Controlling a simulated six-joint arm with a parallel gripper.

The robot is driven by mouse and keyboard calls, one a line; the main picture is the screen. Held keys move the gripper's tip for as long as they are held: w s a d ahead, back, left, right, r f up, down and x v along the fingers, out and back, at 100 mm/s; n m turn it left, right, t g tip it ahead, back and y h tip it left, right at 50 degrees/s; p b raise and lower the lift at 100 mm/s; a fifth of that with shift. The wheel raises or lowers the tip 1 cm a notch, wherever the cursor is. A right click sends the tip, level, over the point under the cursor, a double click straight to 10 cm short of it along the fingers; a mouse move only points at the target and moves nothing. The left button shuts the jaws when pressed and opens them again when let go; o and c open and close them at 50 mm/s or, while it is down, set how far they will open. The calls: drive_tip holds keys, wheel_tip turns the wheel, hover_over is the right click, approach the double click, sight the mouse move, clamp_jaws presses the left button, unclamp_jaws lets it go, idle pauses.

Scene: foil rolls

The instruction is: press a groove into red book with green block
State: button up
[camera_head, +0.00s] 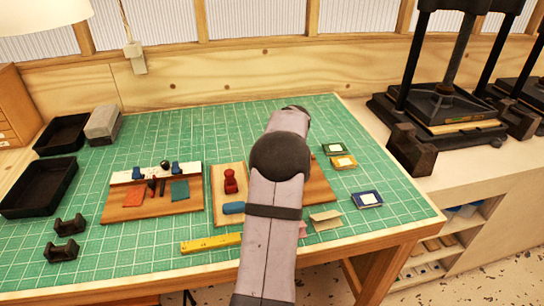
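My arm rises from the bottom of the head view across the middle of the mat and hides my gripper. A flat red piece (133,196), perhaps the red book, lies on the left wooden board (150,211). A flat teal-green piece (180,190) lies to its right, with small dark and red tools between them. I cannot tell whether it is the green block. A red knobbed object (230,181) stands on the middle wooden board (222,204), just left of my arm. Part of that board area is hidden behind my arm.
Small framed pieces in green (335,148), yellow (343,163) and blue (367,199) lie right of my arm. A yellow ruler (210,243) lies in front. Black trays (38,187) stand left; a black press (440,120) stands right. The front left mat has free room.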

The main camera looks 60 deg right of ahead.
drive_tip(key=shift+s+d+f+b, duration=0.1)
drive_tip(key=shift+s+d+b, duration=0.25)
drive_tip(key=shift+s+d, duration=0.55)
idle(1.4)
drive_tip(key=shift+w+a+b, duration=0.8)
drive_tip(key=shift+w+a, duration=0.35)
drive_tip(key=shift+a, duration=0.1)
idle(1.6)
idle(0.3)
drive_tip(key=shift+d+r+p, duration=0.1)
drive_tip(key=shift+r+p, duration=2.4)
drive_tip(key=shift+r, duration=1.15)
